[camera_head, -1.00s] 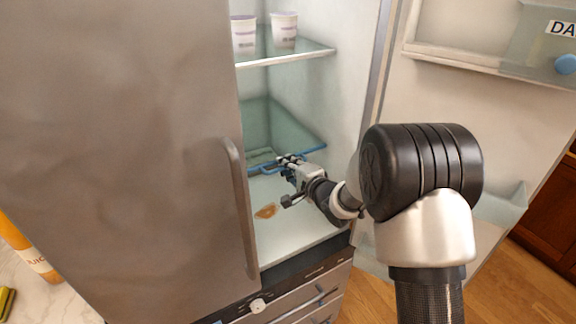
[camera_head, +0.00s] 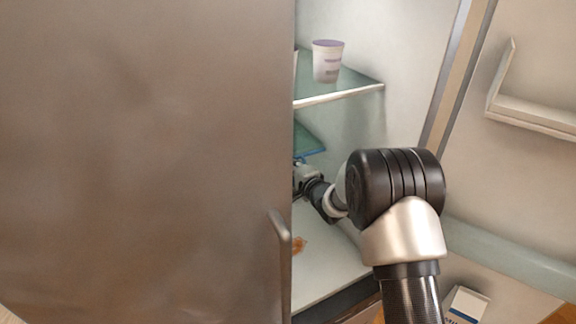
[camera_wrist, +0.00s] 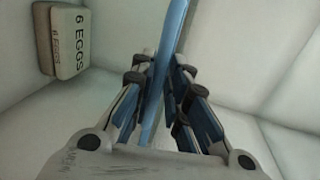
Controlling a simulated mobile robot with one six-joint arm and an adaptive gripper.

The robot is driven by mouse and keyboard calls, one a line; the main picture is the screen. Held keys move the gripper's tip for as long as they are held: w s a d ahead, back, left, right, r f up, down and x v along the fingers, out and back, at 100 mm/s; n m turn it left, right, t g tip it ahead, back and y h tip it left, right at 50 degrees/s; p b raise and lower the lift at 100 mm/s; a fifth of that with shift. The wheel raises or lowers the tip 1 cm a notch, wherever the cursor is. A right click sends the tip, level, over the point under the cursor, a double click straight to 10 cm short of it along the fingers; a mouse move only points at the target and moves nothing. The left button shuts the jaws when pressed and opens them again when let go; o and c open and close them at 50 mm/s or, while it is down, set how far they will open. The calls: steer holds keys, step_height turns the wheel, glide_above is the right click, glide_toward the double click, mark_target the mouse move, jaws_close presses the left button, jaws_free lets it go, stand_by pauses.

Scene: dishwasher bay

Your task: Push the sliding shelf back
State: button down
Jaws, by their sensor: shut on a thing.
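The sliding shelf (camera_head: 307,139) is a greenish glass plate with a blue front edge, below the upper shelf inside the fridge. In the head view the left door hides most of it. My gripper (camera_wrist: 160,82) is shut on the shelf's blue front bar (camera_wrist: 169,48) in the wrist view, with a finger on each side of it. In the head view my gripper (camera_head: 299,175) shows only in part at the door's edge, by the shelf's right part.
The closed left door (camera_head: 140,160) stands close on the left. A cup (camera_head: 327,62) stands on the upper shelf (camera_head: 340,95). A brown spill (camera_head: 300,245) lies on the fridge floor. The open right door (camera_head: 530,190) is at right. An egg box (camera_wrist: 65,40) shows in the wrist view.

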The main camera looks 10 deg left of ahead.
steer(key=shift+s+f, duration=0.15)
steer(key=shift+f, duration=0.35)
steer(key=c, duration=1.7)
jaws_free()
steer(key=shift+w+r, duration=0.1)
steer(key=shift+w, duration=0.1)
steer(key=shift+r, duration=0.1)
steer(key=v, duration=1.1)
steer(key=shift+s+d+r, duration=0.15)
steer(key=shift+s+d, duration=0.05)
steer(key=shift+s, duration=0.15)
